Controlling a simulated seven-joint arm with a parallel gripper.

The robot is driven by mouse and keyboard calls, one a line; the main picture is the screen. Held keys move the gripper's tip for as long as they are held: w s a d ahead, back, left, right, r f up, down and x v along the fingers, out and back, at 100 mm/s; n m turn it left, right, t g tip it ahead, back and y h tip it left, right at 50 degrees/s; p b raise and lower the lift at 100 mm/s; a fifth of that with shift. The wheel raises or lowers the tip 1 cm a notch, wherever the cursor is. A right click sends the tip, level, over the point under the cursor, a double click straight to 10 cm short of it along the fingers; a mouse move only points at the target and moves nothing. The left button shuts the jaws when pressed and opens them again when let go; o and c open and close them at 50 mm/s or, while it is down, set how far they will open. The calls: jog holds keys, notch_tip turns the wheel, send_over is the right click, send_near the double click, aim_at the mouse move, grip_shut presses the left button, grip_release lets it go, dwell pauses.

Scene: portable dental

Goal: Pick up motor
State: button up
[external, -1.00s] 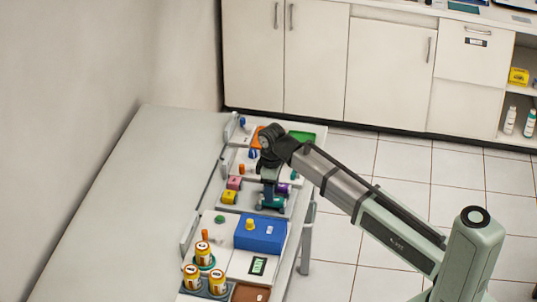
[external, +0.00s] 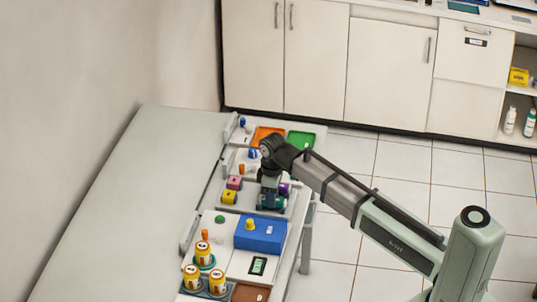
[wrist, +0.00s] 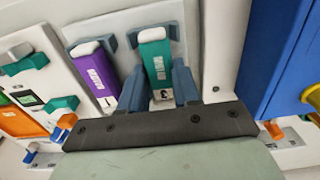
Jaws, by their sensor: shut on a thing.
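The motor looks to be the teal block with a white end and white lettering (wrist: 157,62) in the wrist view; the lettering is too blurred to read surely. It lies in a holder on a light panel. My gripper (wrist: 160,90) has its two blue-grey fingers on either side of the block's near end, shut on it. In the external view my gripper (external: 270,204) is low over the workstation, and hides much of the block.
A purple block (wrist: 97,75) lies close on the left in the wrist view, and a large blue box (wrist: 272,55) stands on the right. Orange (external: 268,137) and green (external: 301,140) trays lie behind.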

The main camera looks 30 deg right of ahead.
grip_shut()
notch_tip(320, 180, up, 9)
jog(key=w+d+f, duration=0.1)
jog(key=w+d, duration=1.1)
jog(key=shift+f, duration=0.25)
